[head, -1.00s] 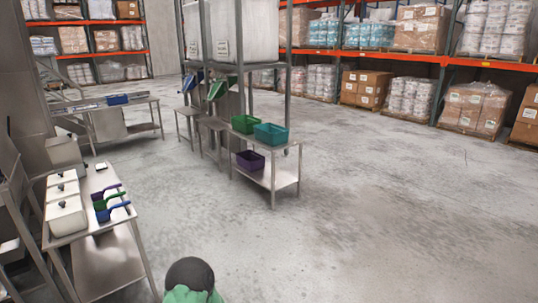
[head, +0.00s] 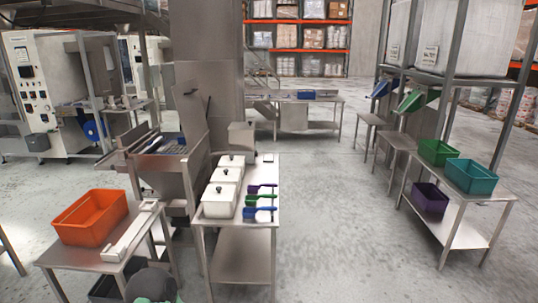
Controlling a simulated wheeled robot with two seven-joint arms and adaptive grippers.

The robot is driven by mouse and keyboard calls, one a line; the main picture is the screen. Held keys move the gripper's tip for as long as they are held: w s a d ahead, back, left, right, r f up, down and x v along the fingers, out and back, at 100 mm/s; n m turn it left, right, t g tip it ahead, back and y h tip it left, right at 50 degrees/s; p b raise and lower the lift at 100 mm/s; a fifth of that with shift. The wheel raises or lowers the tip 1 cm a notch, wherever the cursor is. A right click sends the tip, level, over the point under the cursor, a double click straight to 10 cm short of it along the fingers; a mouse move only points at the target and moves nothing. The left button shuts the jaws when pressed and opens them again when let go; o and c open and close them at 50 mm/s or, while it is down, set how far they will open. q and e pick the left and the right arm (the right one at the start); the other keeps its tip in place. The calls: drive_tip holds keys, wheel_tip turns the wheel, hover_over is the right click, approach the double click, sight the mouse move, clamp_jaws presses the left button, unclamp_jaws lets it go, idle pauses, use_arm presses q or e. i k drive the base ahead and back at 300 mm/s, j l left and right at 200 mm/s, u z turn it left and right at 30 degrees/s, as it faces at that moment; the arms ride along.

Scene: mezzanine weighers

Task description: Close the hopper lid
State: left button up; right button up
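The steel hopper (head: 167,180) stands left of centre in the head view, behind the gap between two small tables. A flat steel panel (head: 191,112) with a dark handle rises upright at the hopper's back edge; it looks like the lid, standing open.
A table with an orange bin (head: 91,217) stands front left. Beside it, a steel table (head: 243,240) bears white lidded tubs (head: 220,200) and coloured scoops (head: 262,198). Green (head: 437,152) and teal (head: 472,176) bins stand right. The floor (head: 335,220) between is clear.

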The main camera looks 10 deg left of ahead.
sight(189, 106)
drive_tip(key=i+j+u, duration=0.15)
drive_tip(key=i+u, duration=0.3)
drive_tip(key=i+l+u, duration=0.1)
drive_tip(key=i+u, duration=0.4)
drive_tip(key=i, duration=0.2)
drive_tip(key=i+j+z, duration=0.1)
drive_tip(key=i+j, duration=0.2)
drive_tip(key=i, duration=0.15)
drive_tip(key=i+j+z, duration=0.1)
drive_tip(key=i+j, duration=0.2)
drive_tip(key=i, duration=0.1)
